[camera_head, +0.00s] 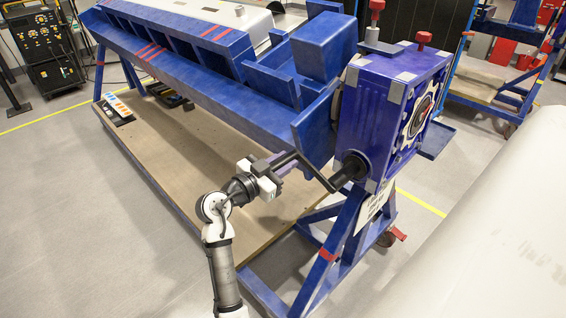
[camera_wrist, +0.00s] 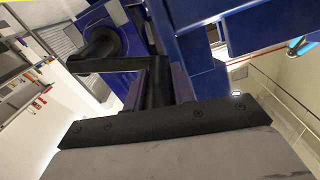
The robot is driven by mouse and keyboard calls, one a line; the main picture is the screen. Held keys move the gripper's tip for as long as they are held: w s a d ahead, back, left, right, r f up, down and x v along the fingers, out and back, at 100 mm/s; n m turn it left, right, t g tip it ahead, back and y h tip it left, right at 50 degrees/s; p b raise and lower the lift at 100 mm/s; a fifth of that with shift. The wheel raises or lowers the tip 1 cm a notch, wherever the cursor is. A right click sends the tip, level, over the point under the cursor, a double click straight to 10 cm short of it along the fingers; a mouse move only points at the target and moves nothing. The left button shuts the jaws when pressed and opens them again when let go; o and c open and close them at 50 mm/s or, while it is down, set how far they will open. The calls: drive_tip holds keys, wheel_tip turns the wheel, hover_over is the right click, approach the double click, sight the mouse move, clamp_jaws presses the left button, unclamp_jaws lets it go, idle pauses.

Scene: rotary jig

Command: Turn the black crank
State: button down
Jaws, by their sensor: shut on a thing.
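The black crank (camera_head: 318,174) sticks out from the lower front of the blue gearbox housing (camera_head: 372,118). My gripper (camera_head: 278,166) is at the handle end, left of the hub, shut on the crank handle. In the wrist view the crank (camera_wrist: 105,62) shows its hub at upper left, its flat arm and its black handle (camera_wrist: 156,85) between the purple-grey fingers of my gripper (camera_wrist: 160,88). The fingers partly hide the handle.
A long blue jig frame (camera_head: 185,60) runs behind the crank, above a wooden platform (camera_head: 190,165). Blue stand legs (camera_head: 330,250) with a red-marked caster are below the housing. A large pale surface (camera_head: 490,240) fills the lower right. Grey floor is open at left.

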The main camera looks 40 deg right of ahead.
drive_tip(key=shift+f+n, duration=0.3)
drive_tip(key=shift+f, duration=0.15)
wheel_tip(320, 180, down, 10)
drive_tip(key=s+n+b, duration=0.1)
drive_tip(key=n+b, duration=0.3)
drive_tip(key=n, duration=0.6)
drive_tip(key=s+d+f+n+p, duration=0.1)
drive_tip(key=s+f+n+p, duration=0.4)
drive_tip(key=s+n, duration=0.5)
drive_tip(key=shift+s+f+n+p, duration=0.3)
drive_tip(key=shift+f+n+p, duration=0.1)
drive_tip(key=shift+n+p, duration=0.4)
drive_tip(key=c, duration=1.3)
unclamp_jaws()
drive_tip(key=shift+o, duration=0.7)
drive_tip(key=shift+w+r, duration=0.1)
drive_tip(key=shift+r, duration=0.05)
drive_tip(key=shift+a, duration=0.1)
